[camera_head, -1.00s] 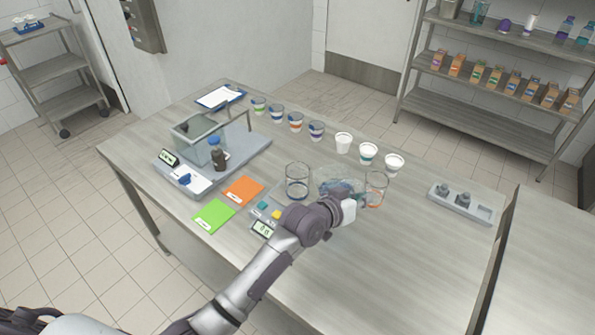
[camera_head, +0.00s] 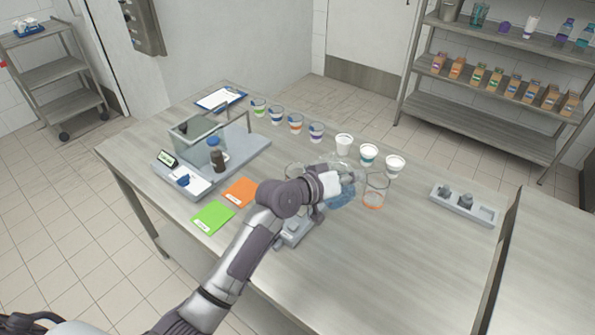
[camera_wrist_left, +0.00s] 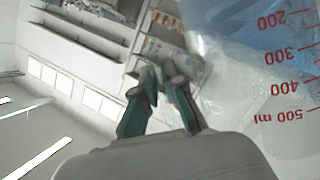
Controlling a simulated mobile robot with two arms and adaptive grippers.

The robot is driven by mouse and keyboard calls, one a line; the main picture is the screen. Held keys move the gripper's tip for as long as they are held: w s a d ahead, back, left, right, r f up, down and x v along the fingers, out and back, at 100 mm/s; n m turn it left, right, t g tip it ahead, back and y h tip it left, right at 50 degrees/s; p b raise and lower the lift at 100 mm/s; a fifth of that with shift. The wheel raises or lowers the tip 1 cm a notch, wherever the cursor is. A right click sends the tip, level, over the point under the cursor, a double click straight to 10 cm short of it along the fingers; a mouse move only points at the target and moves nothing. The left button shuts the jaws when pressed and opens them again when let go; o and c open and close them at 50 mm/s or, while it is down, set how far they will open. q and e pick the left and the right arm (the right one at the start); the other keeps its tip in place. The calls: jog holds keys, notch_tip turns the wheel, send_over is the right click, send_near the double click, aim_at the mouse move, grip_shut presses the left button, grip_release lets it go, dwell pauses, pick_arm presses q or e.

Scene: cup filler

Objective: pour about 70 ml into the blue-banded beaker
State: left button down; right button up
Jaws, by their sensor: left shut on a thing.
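A clear beaker (camera_head: 295,170) shows only its rim behind my left arm; its band is hidden. My left gripper (camera_head: 338,186) is shut on a large clear jug holding blue liquid (camera_head: 343,196). In the left wrist view the jug (camera_wrist_left: 262,70) fills the upper right, with red marks from 200 to 500 ml upside down. The gripper fingers (camera_wrist_left: 163,92) show beside it. I cannot tell how far the jug is tilted. An orange-banded beaker (camera_head: 376,190) stands just right of the jug. My right gripper is not in view.
A grey device (camera_head: 293,232) is partly hidden under my left arm. Green (camera_head: 212,216) and orange (camera_head: 241,191) cards lie left of it. Several cups (camera_head: 344,145) stand in a row behind. A grey holder (camera_head: 463,205) is at right. The front right table is clear.

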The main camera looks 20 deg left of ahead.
aim_at(343, 163)
pick_arm(q)
jog(key=shift+w+a+r+n, duration=0.1)
jog(key=shift+a+r+n, duration=0.15)
jog(key=shift+r, duration=0.15)
jog(key=shift+w+a+r+n, duration=0.15)
jog(key=shift+r+n, duration=0.1)
jog(key=shift+r, duration=0.15)
jog(key=shift+w+a+r+h, duration=0.1)
jog(key=shift+w+a+h, duration=0.15)
jog(key=shift+a, duration=0.2)
jog(key=shift+a+r+n, duration=0.25)
jog(key=shift+r+n, duration=0.05)
jog(key=shift+r, duration=0.05)
dwell(0.4)
jog(key=shift+r+h, duration=0.25)
dwell(0.8)
jog(key=d+f+m, duration=0.1)
jog(key=f+y, duration=0.1)
jog(key=f, duration=0.1)
jog(key=s+d+f+m, duration=0.1)
jog(key=shift+d+f+m+y+p, duration=0.3)
jog(key=shift+f+y, duration=0.1)
jog(key=shift+s+d+f+m+p, duration=0.25)
jog(key=shift+d+f+m+p, duration=0.15)
jog(key=shift+d+f, duration=0.3)
jog(key=shift+s+d+f+m+y, duration=0.2)
jog(key=shift+d+f+m+y, duration=0.25)
jog(key=shift+f, duration=0.2)
dwell(0.5)
